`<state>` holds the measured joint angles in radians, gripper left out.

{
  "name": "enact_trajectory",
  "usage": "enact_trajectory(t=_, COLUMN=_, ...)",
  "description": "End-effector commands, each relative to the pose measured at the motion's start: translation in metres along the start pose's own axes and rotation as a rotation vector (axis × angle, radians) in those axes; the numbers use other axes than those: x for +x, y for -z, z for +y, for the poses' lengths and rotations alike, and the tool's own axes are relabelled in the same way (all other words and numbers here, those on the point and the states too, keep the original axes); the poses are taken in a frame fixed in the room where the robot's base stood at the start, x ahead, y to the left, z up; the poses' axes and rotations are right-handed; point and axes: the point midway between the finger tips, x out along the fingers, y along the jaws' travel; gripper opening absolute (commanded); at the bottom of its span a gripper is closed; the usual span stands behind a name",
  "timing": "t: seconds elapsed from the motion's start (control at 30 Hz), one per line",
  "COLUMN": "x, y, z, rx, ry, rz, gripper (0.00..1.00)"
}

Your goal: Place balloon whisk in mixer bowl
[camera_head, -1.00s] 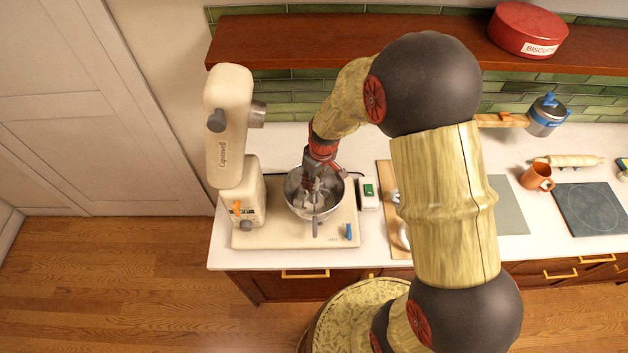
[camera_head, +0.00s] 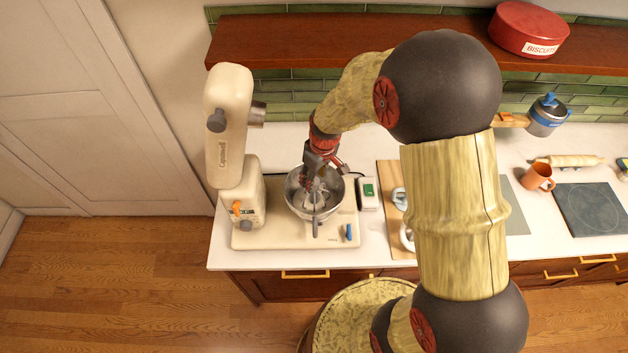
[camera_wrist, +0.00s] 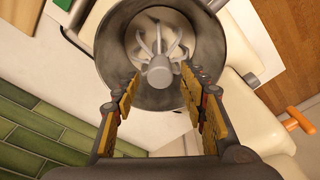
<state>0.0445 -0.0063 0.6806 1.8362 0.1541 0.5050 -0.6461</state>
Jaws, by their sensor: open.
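The mixer bowl (camera_head: 293,203) is a grey metal bowl on the cream stand mixer's base; its rim (camera_wrist: 108,40) fills the top of the wrist view. The balloon whisk (camera_wrist: 158,72) is inside the bowl, with its grey end facing the wrist camera and its wires spreading toward the bowl floor, over pale contents. In the head view, the whisk is partly hidden by my gripper (camera_head: 310,184). My gripper (camera_wrist: 161,76) is open over the bowl, with one finger on each side of the whisk's end. I cannot tell if either finger touches it.
The mixer's tilted-up head (camera_head: 229,125) stands left of the bowl. A small box with a green switch (camera_head: 368,192) is to the right. A wooden shelf (camera_head: 350,38) runs behind. An orange mug (camera_head: 536,177) and a dark hob (camera_head: 590,208) are farther right.

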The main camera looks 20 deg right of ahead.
Motion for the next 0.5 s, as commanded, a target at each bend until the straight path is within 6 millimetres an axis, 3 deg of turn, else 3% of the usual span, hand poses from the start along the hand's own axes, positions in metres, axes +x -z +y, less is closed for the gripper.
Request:
enact_trajectory(t=0.3, x=-0.066, y=0.000, z=0.000, rx=0.001, ry=-0.002, rz=0.002, gripper=0.43)
enact_trajectory(t=0.5, x=-0.090, y=0.000, z=0.000, rx=0.001, ry=0.000, rz=0.000, gripper=0.43)
